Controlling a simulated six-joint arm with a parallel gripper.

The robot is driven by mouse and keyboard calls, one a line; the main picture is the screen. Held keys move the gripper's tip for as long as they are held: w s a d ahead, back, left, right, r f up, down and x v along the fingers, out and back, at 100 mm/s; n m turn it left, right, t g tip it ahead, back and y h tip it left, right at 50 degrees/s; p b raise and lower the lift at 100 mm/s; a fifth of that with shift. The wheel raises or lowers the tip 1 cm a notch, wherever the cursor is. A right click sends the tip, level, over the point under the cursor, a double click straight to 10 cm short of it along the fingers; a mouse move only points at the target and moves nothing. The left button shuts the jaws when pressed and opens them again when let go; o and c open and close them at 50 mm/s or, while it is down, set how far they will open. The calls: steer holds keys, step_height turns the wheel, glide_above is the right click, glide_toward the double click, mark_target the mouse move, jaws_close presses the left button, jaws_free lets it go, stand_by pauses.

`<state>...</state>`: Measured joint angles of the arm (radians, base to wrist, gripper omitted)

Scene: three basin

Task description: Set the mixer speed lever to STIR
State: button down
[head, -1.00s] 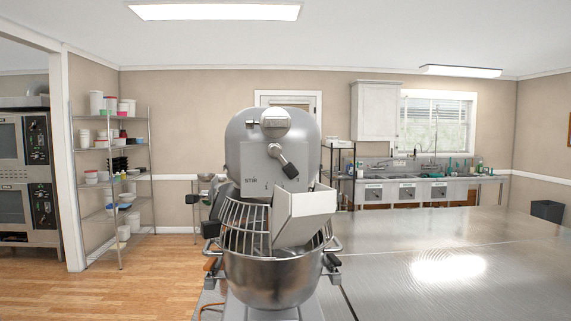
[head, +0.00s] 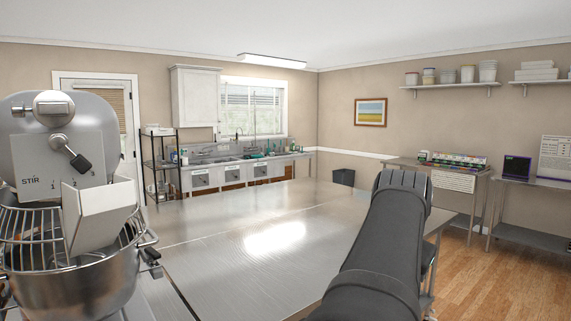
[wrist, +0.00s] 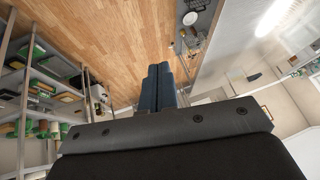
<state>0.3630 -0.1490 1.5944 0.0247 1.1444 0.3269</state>
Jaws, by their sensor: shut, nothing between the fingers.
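The mixer (head: 62,140) stands at the left edge of the head view, partly cut off. Its speed lever (head: 72,153) has a black knob and points down and to the right, near the higher numbers. The word STIR (head: 31,182) is at the left end of the scale. A white chute (head: 100,212) sits below the lever, over the wire guard and steel bowl. My gripper's fingers (wrist: 160,85) are together and empty in the wrist view. In the head view my dark arm rises at the right, well apart from the mixer; the fingertips do not show there.
A broad steel table (head: 235,230) lies between the mixer and my arm, its top clear. A sink counter (head: 240,172) stands at the back wall. Side tables (head: 455,170) and wall shelves (head: 455,85) are at the right.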

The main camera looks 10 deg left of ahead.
mark_target(72, 156)
steer(key=w+a+r+n+t+y, duration=0.15)
steer(key=w+a+r+y, duration=0.35)
steer(key=a, duration=0.6)
steer(key=w+a+r+n+g+y, duration=0.1)
steer(key=w+a+r+n+y, duration=0.15)
steer(key=a+r, duration=0.65)
steer(key=s+a+r+n+g+y, duration=0.35)
steer(key=a+r, duration=0.35)
steer(key=a, duration=0.5)
steer(key=s+a+r+n+g+y, duration=0.2)
steer(key=s+a+r+n+y, duration=0.4)
steer(key=a, duration=0.6)
steer(key=a+f, duration=0.1)
steer(key=a, duration=0.1)
steer(key=w+a+h, duration=0.1)
steer(key=a, duration=0.2)
steer(key=w+a+f+m+h, duration=0.1)
steer(key=a, duration=0.2)
steer(key=shift+w+f, duration=0.2)
steer(key=shift+f, duration=0.15)
steer(key=shift+t, duration=0.3)
steer(key=s+a+f, duration=0.2)
steer(key=shift+a+f, duration=0.3)
steer(key=shift+a, duration=0.1)
